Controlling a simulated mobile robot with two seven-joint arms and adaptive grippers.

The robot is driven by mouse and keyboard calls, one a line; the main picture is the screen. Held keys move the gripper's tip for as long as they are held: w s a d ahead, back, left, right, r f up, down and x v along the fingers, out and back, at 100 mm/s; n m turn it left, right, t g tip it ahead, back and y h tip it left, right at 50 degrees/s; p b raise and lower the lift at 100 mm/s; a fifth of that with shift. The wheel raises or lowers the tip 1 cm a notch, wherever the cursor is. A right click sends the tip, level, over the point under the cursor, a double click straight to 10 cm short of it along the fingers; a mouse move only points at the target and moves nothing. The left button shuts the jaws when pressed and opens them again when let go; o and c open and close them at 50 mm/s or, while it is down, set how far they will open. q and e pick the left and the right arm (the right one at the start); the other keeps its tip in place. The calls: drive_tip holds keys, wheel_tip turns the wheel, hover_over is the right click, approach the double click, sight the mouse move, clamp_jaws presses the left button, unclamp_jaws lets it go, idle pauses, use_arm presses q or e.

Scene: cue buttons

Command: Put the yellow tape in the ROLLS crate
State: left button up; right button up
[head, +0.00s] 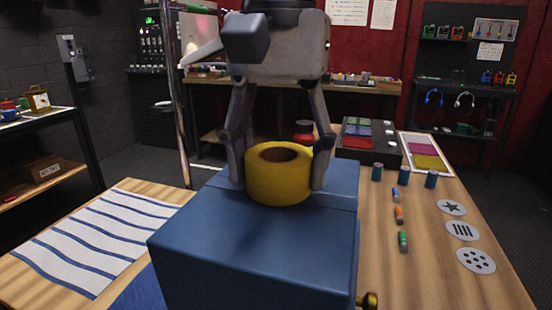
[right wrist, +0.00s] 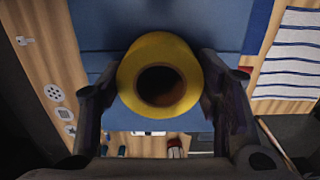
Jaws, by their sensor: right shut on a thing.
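The yellow tape (head: 279,184) is a thick roll with a dark central hole. My right gripper (head: 278,178) comes down from above and is shut on it, one finger on each side. The right wrist view shows the tape (right wrist: 132,85) between the two fingers. The tape is over the top of a blue box (head: 250,255); I cannot tell whether it touches it. No crate marked ROLLS can be made out. A small brown box (head: 42,168) on the left shelf has a label too small to read surely. My left gripper is not in view.
The blue box stands on the wooden table with a brass knob (head: 368,301) at its lower right. A striped cloth (head: 97,238) lies left. Small coloured cylinders (head: 398,215) and round marked discs (head: 463,231) lie right. A black tray (head: 367,150) is behind.

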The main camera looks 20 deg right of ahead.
drive_tip(key=shift+s, duration=0.1)
drive_tip(key=o, duration=1.2)
drive_tip(key=shift+f, duration=0.15)
drive_tip(key=shift+c, duration=0.2)
